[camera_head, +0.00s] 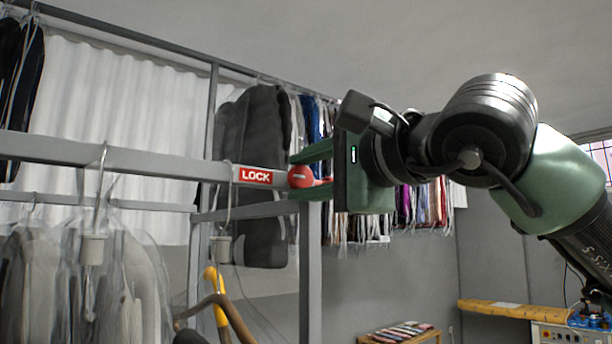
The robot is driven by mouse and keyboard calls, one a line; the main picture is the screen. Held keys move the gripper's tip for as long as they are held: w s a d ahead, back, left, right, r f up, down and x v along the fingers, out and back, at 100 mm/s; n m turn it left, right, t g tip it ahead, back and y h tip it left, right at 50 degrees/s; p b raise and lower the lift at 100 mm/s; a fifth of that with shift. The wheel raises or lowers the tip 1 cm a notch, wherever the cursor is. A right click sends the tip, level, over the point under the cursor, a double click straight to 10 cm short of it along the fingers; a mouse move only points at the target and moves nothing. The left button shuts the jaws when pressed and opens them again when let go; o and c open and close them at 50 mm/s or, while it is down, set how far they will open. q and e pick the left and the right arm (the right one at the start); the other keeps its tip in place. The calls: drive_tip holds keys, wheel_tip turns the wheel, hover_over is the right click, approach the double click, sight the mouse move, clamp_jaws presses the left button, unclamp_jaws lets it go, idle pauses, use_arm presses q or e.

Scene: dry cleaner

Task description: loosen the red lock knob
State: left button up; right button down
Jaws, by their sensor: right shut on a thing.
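The red lock knob (301,177) is at the right end of a grey horizontal rail (130,160), just right of a red "LOCK" label (256,176). My right gripper (308,175) reaches in from the right with its green fingers above and below the knob, shut on it. The part of the knob toward the gripper's palm is partly hidden by the fingers. My left gripper is not in view.
Clothes in clear covers hang on hooks (100,200) below the rail at left. A grey post (309,270) stands under the knob. Dark garments (255,130) and colored clothes hang behind. A low table (400,334) is at the lower right.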

drive_tip(key=shift+f, duration=0.1)
idle(0.4)
drive_tip(key=c, duration=1)
unclamp_jaws()
drive_tip(key=shift+s+d+b, duration=0.3)
drive_tip(key=shift+s+b, duration=0.1)
drive_tip(key=b+v, duration=0.3)
drive_tip(key=v, duration=0.3)
drive_tip(key=shift+s+d, duration=0.2)
drive_tip(key=shift+s, duration=0.15)
